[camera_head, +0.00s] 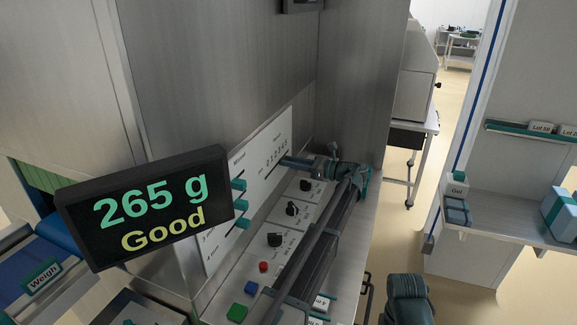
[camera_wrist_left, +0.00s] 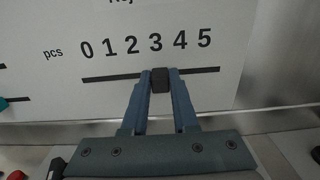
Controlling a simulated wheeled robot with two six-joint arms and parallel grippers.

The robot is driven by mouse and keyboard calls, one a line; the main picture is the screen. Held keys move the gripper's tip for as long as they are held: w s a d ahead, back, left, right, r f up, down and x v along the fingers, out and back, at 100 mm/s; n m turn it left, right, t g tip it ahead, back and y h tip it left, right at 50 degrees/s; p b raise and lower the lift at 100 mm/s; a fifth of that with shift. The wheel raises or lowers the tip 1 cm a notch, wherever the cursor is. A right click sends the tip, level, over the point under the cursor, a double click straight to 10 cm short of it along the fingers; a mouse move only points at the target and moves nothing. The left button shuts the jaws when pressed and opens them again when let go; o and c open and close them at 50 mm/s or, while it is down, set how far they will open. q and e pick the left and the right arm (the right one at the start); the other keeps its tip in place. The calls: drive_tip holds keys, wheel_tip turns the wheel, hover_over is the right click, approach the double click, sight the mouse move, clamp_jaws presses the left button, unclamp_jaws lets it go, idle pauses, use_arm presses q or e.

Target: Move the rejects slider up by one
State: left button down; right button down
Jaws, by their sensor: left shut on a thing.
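The rejects slider's dark knob (camera_wrist_left: 160,80) sits in a black slot below the printed 3 of a "pcs" scale (camera_wrist_left: 145,44) running 0 to 5 in the left wrist view. The two blue fingers of my left gripper (camera_wrist_left: 160,84) are shut on the knob, one on each side. In the head view my left gripper (camera_head: 285,162) reaches the right part of the white panel (camera_head: 262,165); the knob is hidden there by the fingers. The heading above the scale is cut off in the wrist view. My right gripper is not in view.
Other teal slider knobs (camera_head: 240,184) are on the panel's left part. Below are black rotary knobs (camera_head: 274,240), a red button (camera_head: 263,267), a blue button (camera_head: 251,288) and a green button (camera_head: 237,313). A display (camera_head: 148,208) reads "265 g Good". A steel wall (camera_head: 220,70) rises behind.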

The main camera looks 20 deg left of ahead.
use_arm(q)
drive_tip(key=c, duration=0.7)
unclamp_jaws()
drive_tip(key=shift+s, duration=0.1)
drive_tip(key=d, duration=1.3)
drive_tip(key=shift+w+d, duration=0.4)
